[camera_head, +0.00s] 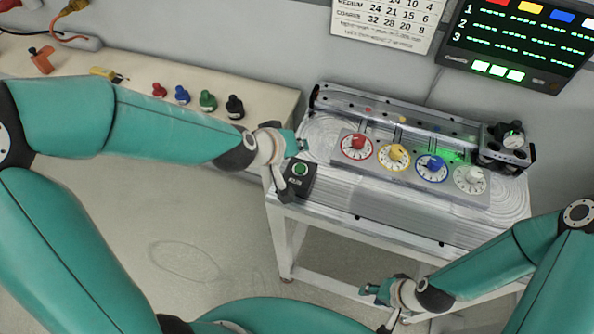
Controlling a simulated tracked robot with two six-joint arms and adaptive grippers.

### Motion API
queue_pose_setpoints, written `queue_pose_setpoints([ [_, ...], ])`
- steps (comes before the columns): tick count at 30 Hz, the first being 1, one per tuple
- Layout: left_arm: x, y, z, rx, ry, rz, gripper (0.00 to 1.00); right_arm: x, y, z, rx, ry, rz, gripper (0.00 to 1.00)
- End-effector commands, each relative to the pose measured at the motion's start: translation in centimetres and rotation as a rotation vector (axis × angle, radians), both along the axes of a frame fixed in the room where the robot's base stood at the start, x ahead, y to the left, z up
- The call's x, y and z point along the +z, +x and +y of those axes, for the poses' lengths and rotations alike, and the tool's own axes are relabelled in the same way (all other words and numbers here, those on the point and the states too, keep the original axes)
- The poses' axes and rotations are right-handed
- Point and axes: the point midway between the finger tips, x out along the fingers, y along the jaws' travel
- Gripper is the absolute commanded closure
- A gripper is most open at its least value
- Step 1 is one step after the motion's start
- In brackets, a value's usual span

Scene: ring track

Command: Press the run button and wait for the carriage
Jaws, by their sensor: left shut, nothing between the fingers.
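The run button (300,169) is a round green button on a small black box at the left front corner of the bench (340,205). My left gripper (287,196) is shut and empty, pointing down beside the left edge of the button box; I cannot tell whether it touches the box. The button's face is uncovered. A dark block with a round gauge (513,138), possibly the carriage, is at the right end of the metal rail (400,112). A green glow shows left of it. My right gripper (388,325) is low, in front of the bench; its finger state is unclear.
Red (357,147), yellow (394,158), blue (431,169) and white (470,180) dials line the bench. A side counter (130,95) holds several coloured knobs. A display (520,40) and a printed chart (388,20) hang behind. Floor at lower left is clear.

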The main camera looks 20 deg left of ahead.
Motion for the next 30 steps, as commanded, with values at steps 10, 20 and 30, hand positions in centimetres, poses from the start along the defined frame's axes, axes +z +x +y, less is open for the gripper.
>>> queue_pose_setpoints([
  [10,-4.6,0.0,0.0,0.0,0.0,0.0,1.0,-4.6,0.0,0.0,0.0,0.0,0.0,0.6],
  [20,-4.9,0.0,0.0,0.0,0.0,0.0,1.0,-4.9,0.0,0.0,0.0,0.0,0.0,0.6],
  [30,-4.9,0.0,0.0,0.0,0.0,0.0,1.0,-4.9,0.0,0.0,0.0,0.0,0.0,0.6],
])
